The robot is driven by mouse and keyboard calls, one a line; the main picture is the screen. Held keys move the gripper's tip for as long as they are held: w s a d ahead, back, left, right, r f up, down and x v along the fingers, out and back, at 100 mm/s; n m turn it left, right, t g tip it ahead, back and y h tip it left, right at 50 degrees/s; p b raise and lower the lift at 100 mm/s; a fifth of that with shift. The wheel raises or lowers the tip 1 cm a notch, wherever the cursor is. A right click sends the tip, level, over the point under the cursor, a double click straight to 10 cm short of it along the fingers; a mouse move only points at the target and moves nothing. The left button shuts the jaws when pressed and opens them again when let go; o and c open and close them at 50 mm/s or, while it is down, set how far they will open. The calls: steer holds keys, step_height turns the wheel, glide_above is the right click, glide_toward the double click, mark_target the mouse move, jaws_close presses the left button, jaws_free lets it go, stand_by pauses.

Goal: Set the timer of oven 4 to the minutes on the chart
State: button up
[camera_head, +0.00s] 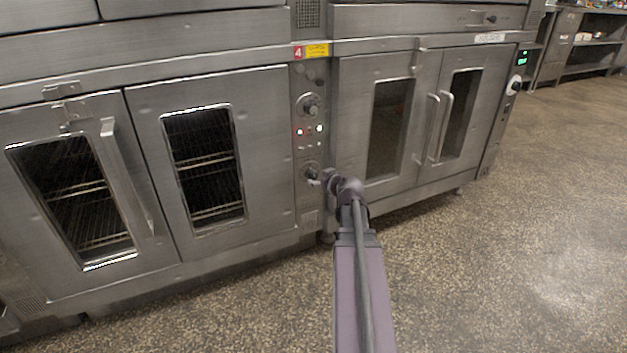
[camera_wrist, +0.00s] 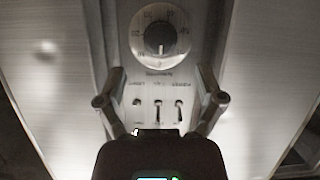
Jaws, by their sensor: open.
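Oven 4 (camera_head: 70,120) bears a red plate with the number 4 (camera_head: 297,52). Its narrow control panel (camera_head: 308,80) has an upper knob (camera_head: 310,104), small lights and switches, and a lower knob (camera_head: 311,173). My gripper (camera_head: 318,180) is close to the lower knob; contact cannot be told. In the wrist view a round numbered dial (camera_wrist: 160,36) has a dark centre with a pale pointer toward the bottom of the picture. My gripper's fingers (camera_wrist: 160,72) are spread and empty, below the dial and around the switches (camera_wrist: 158,108) in the picture. No readable minutes chart shows.
A yellow label (camera_head: 317,50) sits beside the number plate. Oven doors with long handles stand on both sides of the panel, including a handle (camera_head: 443,127) at the right. The speckled floor (camera_head: 520,230) is clear at the right. Shelving (camera_head: 590,45) stands far right.

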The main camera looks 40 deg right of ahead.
mark_target(314, 176)
steer(key=b+x, duration=0.2)
steer(key=x, duration=0.4)
steer(key=shift+w+f, duration=0.1)
steer(key=shift+w, duration=0.15)
steer(key=c, duration=1.1)
